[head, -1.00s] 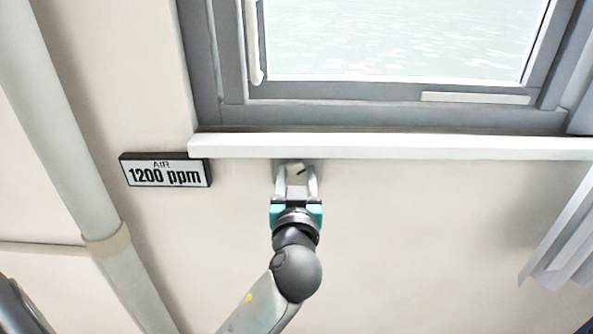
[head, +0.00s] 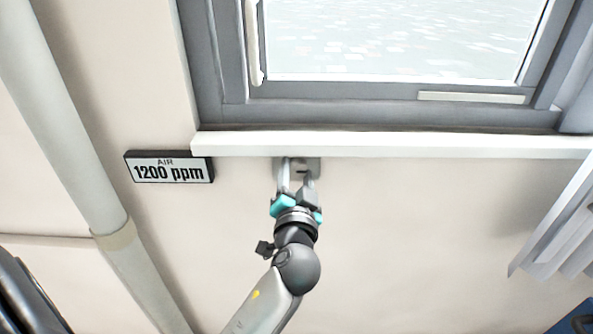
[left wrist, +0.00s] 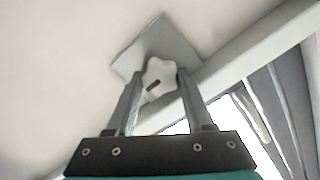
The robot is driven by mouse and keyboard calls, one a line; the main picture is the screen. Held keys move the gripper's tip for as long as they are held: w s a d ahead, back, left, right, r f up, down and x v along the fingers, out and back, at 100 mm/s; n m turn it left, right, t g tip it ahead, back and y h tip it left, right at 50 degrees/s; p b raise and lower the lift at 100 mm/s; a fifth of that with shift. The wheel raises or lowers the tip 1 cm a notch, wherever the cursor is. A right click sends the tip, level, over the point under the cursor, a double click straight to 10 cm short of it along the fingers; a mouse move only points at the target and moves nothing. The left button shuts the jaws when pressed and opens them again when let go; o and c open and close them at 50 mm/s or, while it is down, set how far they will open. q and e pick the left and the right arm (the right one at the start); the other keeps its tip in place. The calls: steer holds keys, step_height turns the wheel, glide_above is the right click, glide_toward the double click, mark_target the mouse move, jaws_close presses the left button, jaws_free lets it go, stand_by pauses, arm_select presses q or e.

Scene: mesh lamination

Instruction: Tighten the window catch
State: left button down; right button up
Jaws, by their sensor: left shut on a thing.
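The window catch is a pale star-shaped knob (left wrist: 160,72) with a dark mark on it, seen in the left wrist view. It sits on a square grey plate (left wrist: 182,45) on the wall, and the plate also shows in the head view (head: 315,165) just under the window sill. My left gripper (head: 298,174) reaches up from below and is shut on the knob, with one finger on each side. In the left wrist view the fingers (left wrist: 158,85) flank the knob. In the head view the fingers largely hide the knob. My right gripper is not in view.
The white sill (head: 400,145) juts out close above the catch, below the grey-framed window (head: 390,115). An air sign reading 1200 ppm (head: 169,167) is on the wall to the left. A pipe (head: 75,150) runs down farther left. A curtain (head: 562,225) hangs at right.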

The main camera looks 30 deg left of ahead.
arm_select(q)
steer(key=shift+r, duration=0.15)
steer(key=shift+c, duration=1.4)
jaws_free()
